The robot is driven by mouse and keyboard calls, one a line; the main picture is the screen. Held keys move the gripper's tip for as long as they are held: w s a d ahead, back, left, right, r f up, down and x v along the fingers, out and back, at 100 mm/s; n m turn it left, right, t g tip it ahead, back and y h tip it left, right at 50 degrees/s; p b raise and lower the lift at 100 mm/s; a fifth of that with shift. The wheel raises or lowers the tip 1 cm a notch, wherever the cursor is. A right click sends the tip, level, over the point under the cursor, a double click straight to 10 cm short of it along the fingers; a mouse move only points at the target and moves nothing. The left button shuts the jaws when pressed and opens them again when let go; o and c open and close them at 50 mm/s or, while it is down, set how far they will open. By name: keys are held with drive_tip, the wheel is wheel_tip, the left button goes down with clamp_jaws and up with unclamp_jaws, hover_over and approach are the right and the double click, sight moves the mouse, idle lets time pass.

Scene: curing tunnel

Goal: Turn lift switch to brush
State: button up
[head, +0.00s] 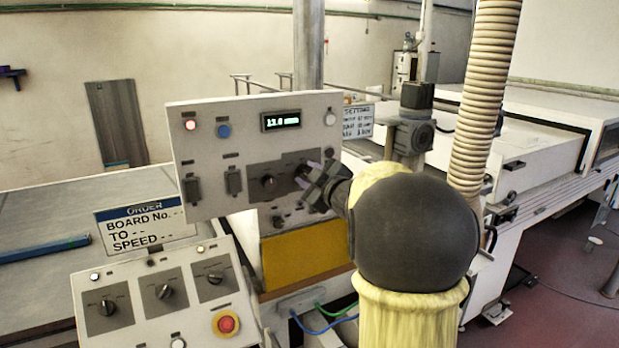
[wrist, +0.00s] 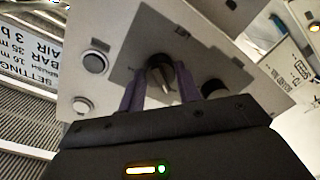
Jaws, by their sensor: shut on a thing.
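The upper control panel (head: 235,118) carries a grey plate with two dark rotary knobs. The left knob (head: 267,182) is free. My gripper (head: 308,180) is at the right one, which its fingers largely cover in the head view. In the wrist view, the two purple fingers of my gripper (wrist: 160,90) stand on either side of the black rotary knob (wrist: 161,74) and are shut on it. A pale pointer line shows on this knob. The labels are too small to read, so I cannot tell which one is the lift switch or where brush is.
A lower panel (head: 90,276) holds several rotary switches and a red emergency button (head: 226,324). The upper panel has a lit display (head: 281,121). A ribbed hose (head: 485,80) and a valve unit (head: 413,130) stand close to my arm on the right.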

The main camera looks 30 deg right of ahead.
drive_tip(key=o, duration=1)
drive_tip(key=shift+s, duration=0.1)
drive_tip(key=s+b, duration=0.1)
drive_tip(key=s, duration=0.4)
drive_tip(key=s+b, duration=0.1)
drive_tip(key=s, duration=0.5)
drive_tip(key=s+d, duration=0.1)
drive_tip(key=s, duration=0.5)
drive_tip(key=shift+s+r+b, duration=0.1)
drive_tip(key=shift+r+b, duration=0.3)
drive_tip(key=shift+d, duration=0.1)
